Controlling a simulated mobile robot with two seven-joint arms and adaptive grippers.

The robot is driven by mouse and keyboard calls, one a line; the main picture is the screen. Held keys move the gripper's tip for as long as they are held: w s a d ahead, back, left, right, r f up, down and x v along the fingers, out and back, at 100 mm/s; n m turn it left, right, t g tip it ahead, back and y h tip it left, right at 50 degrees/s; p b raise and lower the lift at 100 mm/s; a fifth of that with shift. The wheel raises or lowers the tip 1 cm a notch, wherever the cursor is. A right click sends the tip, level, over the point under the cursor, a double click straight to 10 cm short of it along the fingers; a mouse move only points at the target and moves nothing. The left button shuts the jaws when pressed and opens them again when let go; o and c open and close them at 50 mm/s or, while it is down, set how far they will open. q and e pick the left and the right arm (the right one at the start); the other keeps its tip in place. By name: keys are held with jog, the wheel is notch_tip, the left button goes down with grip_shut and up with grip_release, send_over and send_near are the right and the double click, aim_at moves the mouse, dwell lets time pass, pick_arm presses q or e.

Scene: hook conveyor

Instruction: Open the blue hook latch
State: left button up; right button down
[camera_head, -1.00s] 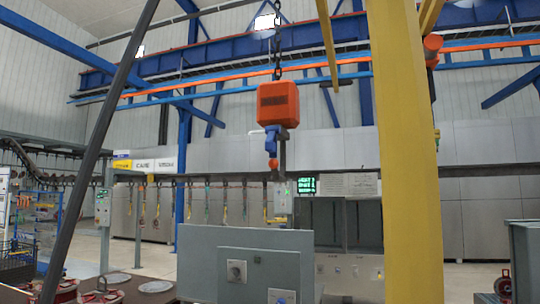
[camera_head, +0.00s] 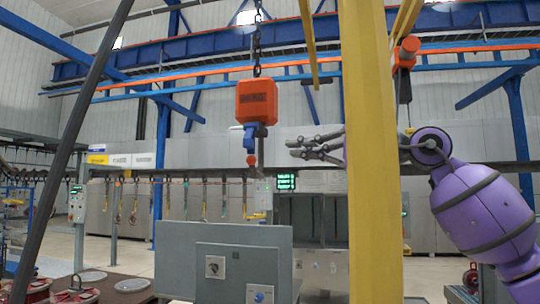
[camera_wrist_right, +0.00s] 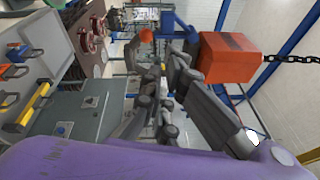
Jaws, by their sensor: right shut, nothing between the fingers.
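The orange hoist block (camera_head: 257,101) hangs on a dark chain. The blue hook latch (camera_head: 250,136) is below it, with a red-orange tip (camera_head: 251,160). In the right wrist view the orange block (camera_wrist_right: 228,57) is at the upper right, with the blue part (camera_wrist_right: 172,24) and the orange ball (camera_wrist_right: 146,34) beyond my fingers. My right gripper (camera_head: 291,148) is to the right of the hook, shut and empty, with its fingertips pointing left towards it and a visible gap between. The yellow post hides part of my right wrist. My left gripper is not in view.
A yellow post (camera_head: 372,180) stands in front of my right arm. A dark slanted bar (camera_head: 75,130) crosses the left. A grey cabinet (camera_head: 225,250) stands below the hook. Several straps hang from a rail behind. The air left of the hook is clear.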

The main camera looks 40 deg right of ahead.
jog(key=shift+s+d+r+n+h, duration=0.4)
jog(key=shift+d+n+h, duration=0.2)
jog(key=shift+n+h, duration=0.1)
jog(key=shift+w, duration=0.1)
jog(key=b+x, duration=0.2)
jog(key=x, duration=0.8)
